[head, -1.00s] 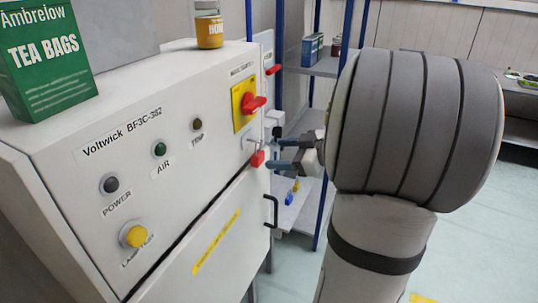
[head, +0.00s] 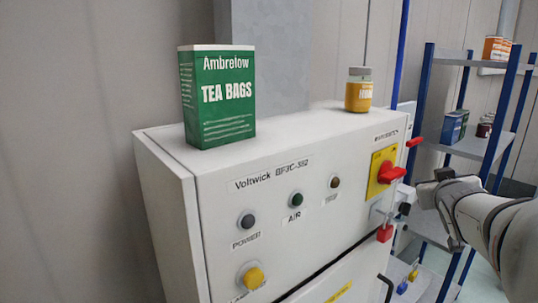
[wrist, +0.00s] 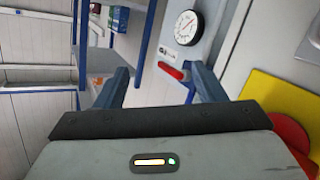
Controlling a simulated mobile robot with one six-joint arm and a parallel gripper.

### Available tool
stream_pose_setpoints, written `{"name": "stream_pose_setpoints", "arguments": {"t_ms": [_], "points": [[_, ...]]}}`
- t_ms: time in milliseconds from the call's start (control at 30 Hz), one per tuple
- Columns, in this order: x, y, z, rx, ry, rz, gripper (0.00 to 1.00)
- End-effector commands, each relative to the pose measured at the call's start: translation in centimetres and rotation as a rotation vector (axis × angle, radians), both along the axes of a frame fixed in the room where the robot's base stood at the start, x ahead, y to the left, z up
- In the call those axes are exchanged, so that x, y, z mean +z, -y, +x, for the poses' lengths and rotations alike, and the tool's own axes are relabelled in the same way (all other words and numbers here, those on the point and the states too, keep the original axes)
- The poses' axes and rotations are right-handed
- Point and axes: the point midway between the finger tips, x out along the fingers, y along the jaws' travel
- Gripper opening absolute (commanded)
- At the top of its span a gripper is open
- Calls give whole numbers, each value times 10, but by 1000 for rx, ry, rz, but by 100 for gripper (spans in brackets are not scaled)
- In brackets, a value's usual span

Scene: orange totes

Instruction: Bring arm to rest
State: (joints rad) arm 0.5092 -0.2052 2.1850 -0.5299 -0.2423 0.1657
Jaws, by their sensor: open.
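My arm (head: 490,215) reaches in from the right edge in the head view, its end beside the right side of the white Voltwick cabinet (head: 225,215). In the wrist view the two blue-grey fingers of my gripper (wrist: 163,82) stand apart with nothing between them. Past the fingertips are a round gauge (wrist: 186,27) and a red handle (wrist: 173,70). My fingers are not clearly seen in the head view.
A blue-framed shelf (head: 470,150) with small goods stands behind my arm at the right. A wall is close behind the cabinet.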

Motion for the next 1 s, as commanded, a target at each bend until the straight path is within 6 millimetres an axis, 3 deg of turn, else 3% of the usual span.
{"name": "stream_pose_setpoints", "arguments": {"t_ms": [67, 100, 167, 300, 400, 500, 700, 1000], "points": [[-8, -17, -7, -43, -42, 89, 63], [1, -38, -23, -32, -102, 93, 63], [-5, -68, -47, -6, -200, 101, 63], [-69, -134, -104, 54, -480, 192, 63], [-108, -170, -150, 93, -670, 243, 63], [-145, -199, -180, 110, -820, 344, 63], [-169, -225, -217, 121, -980, 438, 63], [-170, -227, -221, 120, -995, 446, 63]]}}
